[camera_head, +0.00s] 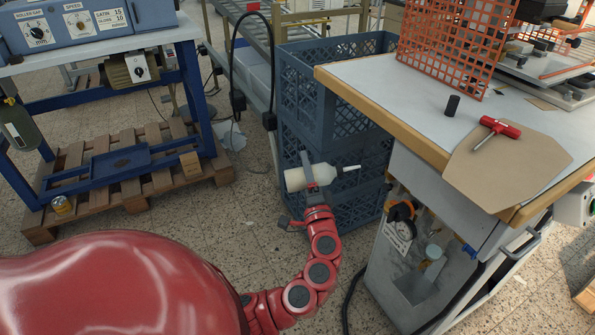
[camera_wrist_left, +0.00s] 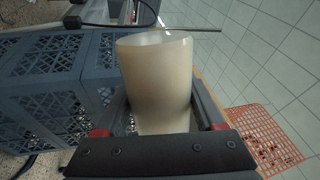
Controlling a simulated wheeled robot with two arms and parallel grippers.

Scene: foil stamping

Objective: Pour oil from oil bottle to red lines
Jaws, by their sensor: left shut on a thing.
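My left gripper (camera_head: 318,173) is shut on the cream-white oil bottle (camera_head: 296,179). The bottle lies nearly level in the jaws in the head view, with its thin pale nozzle (camera_head: 349,168) pointing right. It is held in the air in front of the blue crates, left of the grey-topped table (camera_head: 375,88). In the left wrist view the bottle (camera_wrist_left: 157,85) fills the space between the two fingers. Thin orange-red bars (camera_head: 567,70) show on the machine at the table's back right; I cannot tell whether they are the red lines. My right gripper is not in view.
Stacked blue crates (camera_head: 335,95) stand behind the bottle. The table has a wooden edge and carries an orange mesh (camera_head: 450,40), a black cylinder (camera_head: 452,105), a red-handled tool (camera_head: 497,127) and a brown sheet (camera_head: 510,170). A pallet (camera_head: 140,185) is at left.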

